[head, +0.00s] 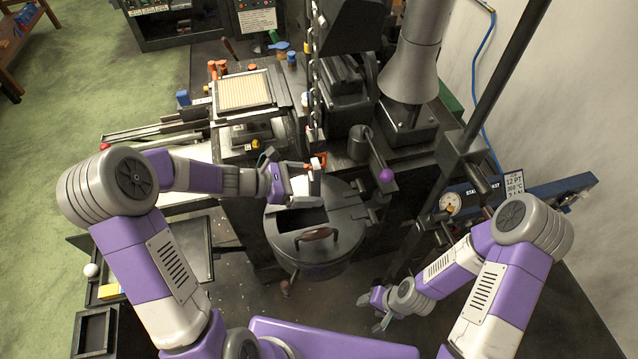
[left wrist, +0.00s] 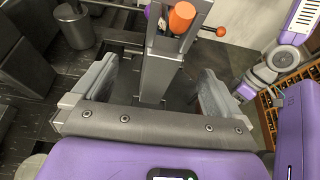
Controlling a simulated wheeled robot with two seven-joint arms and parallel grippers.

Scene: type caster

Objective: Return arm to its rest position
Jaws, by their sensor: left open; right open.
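My left gripper (head: 314,181) is open above the round dark pot (head: 320,245) of the caster, near its lid opening. In the left wrist view, the two spread fingers of my left gripper (left wrist: 153,88) flank a grey metal bar (left wrist: 160,65) with an orange knob (left wrist: 182,17). The bar appears apart from both fingers, and nothing is held. My left arm reaches in, bent at the elbow. My right gripper (head: 376,309) is open and empty, low to the right of the pot, over the dark floor.
The caster's machine body (head: 245,95) stands behind the pot. A purple ball knob (head: 386,175) and a grey funnel-shaped hood (head: 412,65) are to the right. A pressure gauge (head: 450,203) is near my right arm. A dark tray (head: 95,332) lies at lower left.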

